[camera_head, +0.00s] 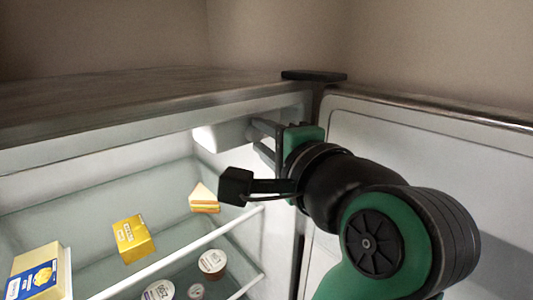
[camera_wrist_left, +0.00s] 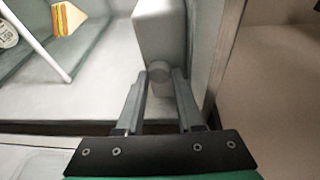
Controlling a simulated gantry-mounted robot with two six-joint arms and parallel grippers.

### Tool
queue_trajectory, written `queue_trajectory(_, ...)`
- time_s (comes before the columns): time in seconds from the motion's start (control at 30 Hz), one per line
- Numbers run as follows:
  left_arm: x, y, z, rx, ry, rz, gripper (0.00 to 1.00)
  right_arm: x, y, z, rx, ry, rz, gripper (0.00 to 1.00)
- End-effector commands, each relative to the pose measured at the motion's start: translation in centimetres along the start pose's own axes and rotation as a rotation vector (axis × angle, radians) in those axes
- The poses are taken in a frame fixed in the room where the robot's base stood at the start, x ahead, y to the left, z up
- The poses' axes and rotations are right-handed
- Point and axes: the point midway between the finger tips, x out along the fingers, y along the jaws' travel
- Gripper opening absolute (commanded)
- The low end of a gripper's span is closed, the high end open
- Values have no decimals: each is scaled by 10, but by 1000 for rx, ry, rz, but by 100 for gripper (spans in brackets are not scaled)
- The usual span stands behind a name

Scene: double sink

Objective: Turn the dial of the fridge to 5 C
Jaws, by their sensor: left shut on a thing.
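The fridge (camera_head: 60,135) stands open, with a pale box-shaped housing (camera_head: 222,133) under its ceiling near the right inner wall. The housing also shows in the left wrist view (camera_wrist_left: 160,35). A small round grey dial (camera_wrist_left: 159,71) sits on the housing's near end. My left gripper (camera_head: 257,140) reaches in at the top right of the fridge. In the left wrist view its two fingers stand on either side of the dial, shut on it. The dial is hidden in the head view, and no marking or setting on it can be read. My right gripper is in neither view.
The open fridge door (camera_head: 430,140) is on the right, with its hinge (camera_head: 313,76) at the top. Shelves below hold a yellow box (camera_head: 133,240), a sandwich wedge (camera_head: 204,199), a blue-and-yellow carton (camera_head: 38,275) and several round tubs. The fridge ceiling is close above the gripper.

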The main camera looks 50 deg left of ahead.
Motion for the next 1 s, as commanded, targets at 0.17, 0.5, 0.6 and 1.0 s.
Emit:
queue_trajectory(0.17, 0, 5, 0, -138, 10, -45, 0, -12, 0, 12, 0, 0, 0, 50)
queue_trajectory(0.5, 0, 4, 0, -311, 22, -101, 0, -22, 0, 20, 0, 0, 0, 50)
queue_trajectory(0.6, 0, 3, 0, -336, 24, -109, 0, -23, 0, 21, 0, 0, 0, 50)
queue_trajectory(1.0, 0, 3, 0, -358, 25, -115, 0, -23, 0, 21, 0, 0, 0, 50)
